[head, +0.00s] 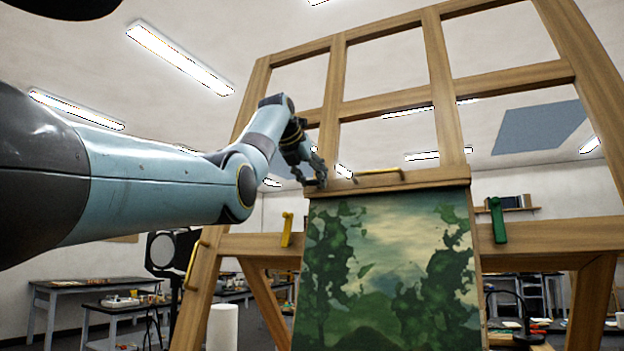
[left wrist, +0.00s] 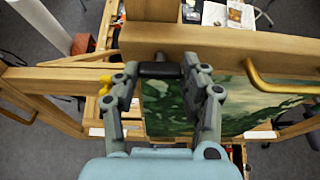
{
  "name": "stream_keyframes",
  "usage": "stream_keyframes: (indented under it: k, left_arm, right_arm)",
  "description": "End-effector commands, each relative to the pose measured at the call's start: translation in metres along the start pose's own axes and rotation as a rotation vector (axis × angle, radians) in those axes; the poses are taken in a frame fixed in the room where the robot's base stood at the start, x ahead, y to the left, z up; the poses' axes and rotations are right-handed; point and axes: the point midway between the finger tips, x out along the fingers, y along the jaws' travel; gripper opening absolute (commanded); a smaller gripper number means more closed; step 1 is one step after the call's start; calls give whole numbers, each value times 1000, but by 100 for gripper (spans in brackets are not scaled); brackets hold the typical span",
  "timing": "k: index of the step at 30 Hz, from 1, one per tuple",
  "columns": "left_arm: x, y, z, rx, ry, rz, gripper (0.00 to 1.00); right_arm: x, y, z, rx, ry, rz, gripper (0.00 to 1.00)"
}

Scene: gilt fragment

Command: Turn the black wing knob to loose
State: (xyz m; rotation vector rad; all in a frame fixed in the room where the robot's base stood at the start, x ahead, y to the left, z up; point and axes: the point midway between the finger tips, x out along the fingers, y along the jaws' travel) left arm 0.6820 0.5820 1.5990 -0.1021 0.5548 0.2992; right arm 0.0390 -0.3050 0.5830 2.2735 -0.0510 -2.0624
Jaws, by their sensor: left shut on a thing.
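The black wing knob (left wrist: 159,70) sits between the fingertips of my left gripper (left wrist: 161,77) in the left wrist view, its bar lying across from one finger to the other. It is on the wooden top clamp bar (head: 420,179) of the easel, just above the painting (head: 390,262). In the head view my left gripper (head: 317,179) reaches the left end of that bar and largely hides the knob. The gripper is shut on the knob. I see no marking for loose. My right gripper is not in view.
A brass handle (head: 380,172) stands out from the bar to the right of my left gripper. A yellow lever (head: 287,229) and a green lever (head: 497,220) are on the lower crossbar. Another brass handle (head: 193,263) is on the left post. Benches stand behind.

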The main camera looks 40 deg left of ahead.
Motion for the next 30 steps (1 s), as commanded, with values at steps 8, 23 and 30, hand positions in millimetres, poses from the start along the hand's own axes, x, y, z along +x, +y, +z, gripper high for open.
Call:
stream_keyframes:
  k: [8, 23, 30]
  left_arm:
    - [0, 0, 0, -1, 0, 0, 54]
    - [0, 0, 0, 2, 0, 1, 67]
    - [0, -2, 0, 171, 0, 49, 67]
  right_arm:
    - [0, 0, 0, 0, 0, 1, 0]
    - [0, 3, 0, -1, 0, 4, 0]
    - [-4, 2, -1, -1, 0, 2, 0]
